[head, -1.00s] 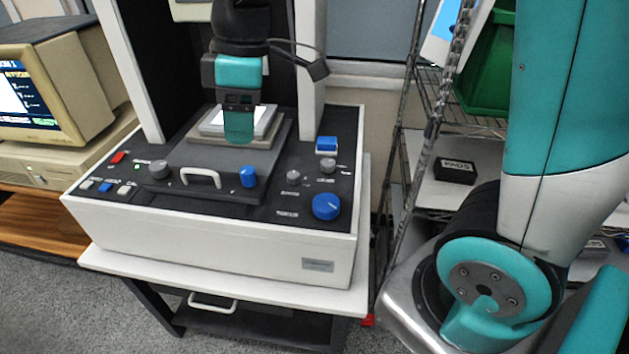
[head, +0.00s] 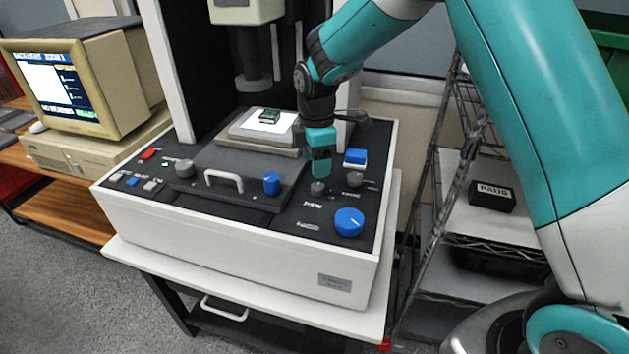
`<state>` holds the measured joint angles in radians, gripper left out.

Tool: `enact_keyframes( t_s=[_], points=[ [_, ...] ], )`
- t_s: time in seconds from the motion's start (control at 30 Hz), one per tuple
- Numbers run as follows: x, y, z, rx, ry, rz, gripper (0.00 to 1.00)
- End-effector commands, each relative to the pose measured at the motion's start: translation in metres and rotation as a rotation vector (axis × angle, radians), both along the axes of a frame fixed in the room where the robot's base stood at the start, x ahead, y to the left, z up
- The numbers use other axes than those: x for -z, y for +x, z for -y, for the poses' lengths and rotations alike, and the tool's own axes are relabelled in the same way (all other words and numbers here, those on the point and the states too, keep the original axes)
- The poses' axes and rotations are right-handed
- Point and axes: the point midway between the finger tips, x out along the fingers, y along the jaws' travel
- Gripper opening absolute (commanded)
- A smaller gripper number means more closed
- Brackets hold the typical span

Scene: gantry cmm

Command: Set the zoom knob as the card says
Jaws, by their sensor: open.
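My gripper (head: 320,172), teal, points down over the right side of the machine's dark control panel. It is open, and its tips are just above or around a small grey knob (head: 317,188); I cannot tell whether they touch it. Another grey knob (head: 355,180) is to its right and a larger grey knob (head: 183,168) stands at the panel's left. A big blue knob (head: 348,222) is at the front right, and a smaller blue one (head: 271,184) is left of my gripper. The panel labels are too blurred to tell which knob is zoom. I see no card that I can read.
A raised stage (head: 240,132) holds a white plate with a small green piece (head: 269,116). A handle (head: 224,180) sticks up before it. A monitor (head: 75,90) stands left, a wire rack (head: 440,200) with a black PADS box (head: 492,195) right.

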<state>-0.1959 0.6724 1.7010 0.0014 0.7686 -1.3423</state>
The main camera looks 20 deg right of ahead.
Motion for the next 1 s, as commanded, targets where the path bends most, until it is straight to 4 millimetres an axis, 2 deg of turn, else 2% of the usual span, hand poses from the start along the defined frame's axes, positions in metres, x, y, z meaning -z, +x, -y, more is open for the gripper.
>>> enact_keyframes(
  t_s=[0.1,0.3,0.47,0.73,0.77,0.93,0.97,1.0],
  points=[
    [0.026,-0.001,0.001,0.002,-0.001,-0.006,0.59],
    [0.055,-0.001,0.003,0.003,-0.001,-0.003,0.59],
    [0.066,-0.001,0.003,0.004,-0.001,-0.001,0.59],
    [0.067,0.000,0.003,0.004,0.000,0.000,0.59],
    [0.067,0.000,0.003,0.004,0.000,0.000,0.54],
    [0.067,0.000,0.003,0.004,0.000,0.000,0.15],
    [0.067,0.000,0.003,0.004,0.000,0.001,0.09],
    [0.067,0.000,0.003,0.004,0.000,0.001,0.10]
  ],
)
